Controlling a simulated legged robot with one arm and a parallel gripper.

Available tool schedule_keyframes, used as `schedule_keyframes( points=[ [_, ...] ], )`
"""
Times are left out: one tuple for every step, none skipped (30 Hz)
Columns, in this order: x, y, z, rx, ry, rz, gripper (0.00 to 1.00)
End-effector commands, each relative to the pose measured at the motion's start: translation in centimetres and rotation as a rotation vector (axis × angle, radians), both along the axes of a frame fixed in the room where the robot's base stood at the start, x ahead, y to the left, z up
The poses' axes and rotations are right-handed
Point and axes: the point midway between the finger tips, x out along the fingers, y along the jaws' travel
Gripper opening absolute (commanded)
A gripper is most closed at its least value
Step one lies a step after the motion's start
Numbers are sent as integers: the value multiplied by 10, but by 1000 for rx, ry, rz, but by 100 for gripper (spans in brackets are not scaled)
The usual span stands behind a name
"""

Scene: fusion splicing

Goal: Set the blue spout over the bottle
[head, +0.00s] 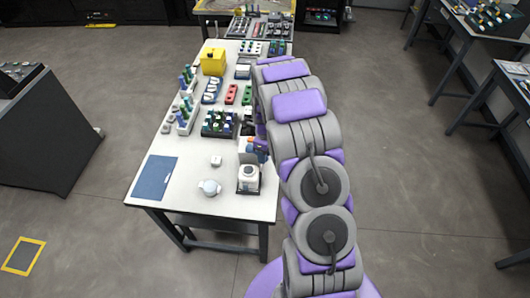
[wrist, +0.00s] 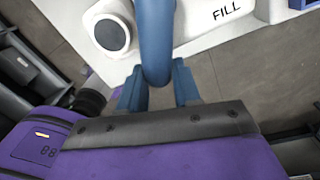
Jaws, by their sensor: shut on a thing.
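The blue spout (wrist: 156,38) is a curved blue tube held between the blue fingertips of my gripper (wrist: 158,92) in the wrist view. In the head view my gripper (head: 259,146) is over the table's right edge, with the spout too small to make out clearly. A white bottle (head: 248,178) stands just in front of it on a dark base. In the wrist view a white body with a round grey top (wrist: 110,35), apparently the bottle, lies to the left of the spout. The spout appears apart from it. The spout's far end is out of frame.
The white table (head: 240,205) also holds a blue mat (head: 154,178), a round white item (head: 209,187), a small white block (head: 216,160), racks of vials (head: 219,123) and a yellow box (head: 213,61). A white surface marked FILL (wrist: 230,14) is at the wrist view's top.

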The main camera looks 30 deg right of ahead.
Motion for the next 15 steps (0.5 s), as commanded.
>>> schedule_keyframes(
  points=[
    [1, 1, 0, 0, -1, 0, 0],
    [1, 1, 0, 0, -1, 0, 0],
    [1, 1, 0, 0, -1, 0, 0],
    [1, 1, 0, 0, -1, 0, 0],
    [1, 1, 0, 0, -1, 0, 0],
    [1, 1, 0, 1, -1, 0, 0],
    [1, 1, 0, 0, -1, 0, 0],
    [1, 1, 0, 0, -1, 0, 0],
    [1, 1, 0, 1, -1, 1, 34],
    [1, 1, 0, 0, 0, 1, 37],
    [1, 1, 0, 0, 0, 1, 40],
    [0, 1, 0, 0, 0, 1, 44],
    [0, 1, 0, 0, 0, 1, 47],
    [0, 1, 0, 0, 0, 1, 50],
    [0, 0, 0, 0, 0, 1, 54]
  ],
)
